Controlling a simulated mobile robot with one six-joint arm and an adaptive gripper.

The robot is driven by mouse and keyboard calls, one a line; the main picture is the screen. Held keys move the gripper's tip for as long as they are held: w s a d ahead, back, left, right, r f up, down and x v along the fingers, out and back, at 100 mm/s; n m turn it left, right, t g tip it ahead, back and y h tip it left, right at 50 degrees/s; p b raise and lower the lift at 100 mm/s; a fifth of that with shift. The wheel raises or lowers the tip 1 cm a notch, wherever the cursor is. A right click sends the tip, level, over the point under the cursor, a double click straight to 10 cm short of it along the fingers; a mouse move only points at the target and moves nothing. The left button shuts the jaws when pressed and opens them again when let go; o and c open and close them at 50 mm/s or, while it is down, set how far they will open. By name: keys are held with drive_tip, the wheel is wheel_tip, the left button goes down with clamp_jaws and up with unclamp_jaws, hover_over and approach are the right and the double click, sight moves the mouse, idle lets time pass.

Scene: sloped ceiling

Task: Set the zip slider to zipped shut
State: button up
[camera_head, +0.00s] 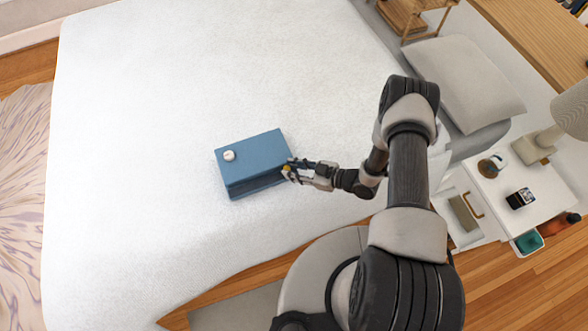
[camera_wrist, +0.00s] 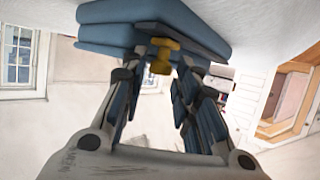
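A blue box-like case (camera_head: 252,155) lies on the white bed, its near side facing me. In the wrist view the case (camera_wrist: 160,14) fills the top, with layered blue edges. A small yellow zip slider (camera_wrist: 162,57) shows at its edge; in the head view a yellow spot (camera_head: 287,168) shows at the case's right end. My gripper (camera_head: 289,170) is at that right end, very close to the case. In the wrist view its fingertips (camera_wrist: 164,66) stand apart on either side of the slider. I cannot tell whether both fingers touch it. The zip line is mostly hidden.
A small white round object (camera_head: 229,155) sits on the case's top left. The white bed (camera_head: 150,100) is clear around the case. A grey pillow (camera_head: 465,85) and a white nightstand (camera_head: 510,185) with a lamp (camera_head: 560,125) stand to the right.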

drive_tip(key=shift+c, duration=0.5)
clamp_jaws()
